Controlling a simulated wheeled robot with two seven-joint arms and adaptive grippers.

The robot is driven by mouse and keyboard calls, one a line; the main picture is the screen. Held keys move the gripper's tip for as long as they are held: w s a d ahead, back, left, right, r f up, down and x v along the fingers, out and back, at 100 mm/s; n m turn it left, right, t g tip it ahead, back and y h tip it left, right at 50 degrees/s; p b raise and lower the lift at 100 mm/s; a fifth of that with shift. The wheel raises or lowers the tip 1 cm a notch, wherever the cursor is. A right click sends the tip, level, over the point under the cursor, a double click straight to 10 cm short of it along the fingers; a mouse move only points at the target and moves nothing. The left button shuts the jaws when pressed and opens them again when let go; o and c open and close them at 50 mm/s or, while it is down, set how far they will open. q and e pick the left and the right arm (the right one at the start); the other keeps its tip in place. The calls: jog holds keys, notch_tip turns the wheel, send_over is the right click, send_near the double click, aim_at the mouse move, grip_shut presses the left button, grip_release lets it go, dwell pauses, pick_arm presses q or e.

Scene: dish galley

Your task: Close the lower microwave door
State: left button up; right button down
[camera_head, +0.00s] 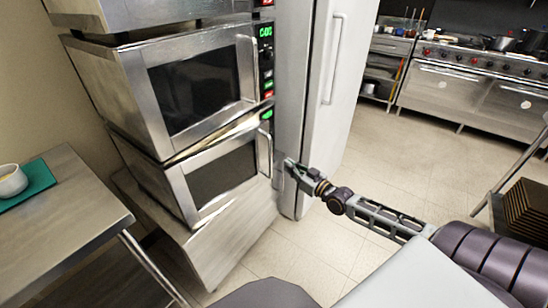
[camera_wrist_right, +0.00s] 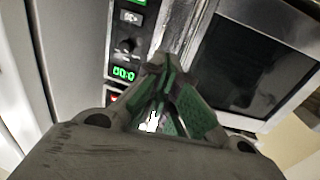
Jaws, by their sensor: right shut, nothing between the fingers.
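The lower microwave (camera_head: 190,190) is a steel box with a dark window and an upright handle (camera_head: 264,152) at the right edge of its door (camera_head: 222,174). Its door appears slightly out from the body at the right, but I cannot tell how wide the gap is. My right gripper (camera_head: 284,165) is shut and empty, just right of the handle. In the right wrist view its fingertips (camera_wrist_right: 158,72) are together in front of a microwave's control panel (camera_wrist_right: 128,45) and door edge, with the dark window (camera_wrist_right: 245,65) to the right. Contact is unclear. My left gripper is out of view.
The upper microwave (camera_head: 120,85) sits directly above. A tall fridge (camera_head: 318,90) with a long handle stands close on the right. A steel table (camera_head: 62,215) with a bowl (camera_head: 12,180) on a green tray is at the left. Open floor (camera_head: 400,160) lies to the right.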

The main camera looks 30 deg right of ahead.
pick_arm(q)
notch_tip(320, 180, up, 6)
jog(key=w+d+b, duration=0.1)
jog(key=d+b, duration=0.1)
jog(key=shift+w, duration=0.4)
pick_arm(e)
jog(key=x, duration=0.8)
jog(key=shift+w, duration=0.4)
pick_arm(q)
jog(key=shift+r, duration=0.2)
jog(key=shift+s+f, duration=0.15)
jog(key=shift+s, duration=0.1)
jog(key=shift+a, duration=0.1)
pick_arm(e)
jog(key=shift+w, duration=0.15)
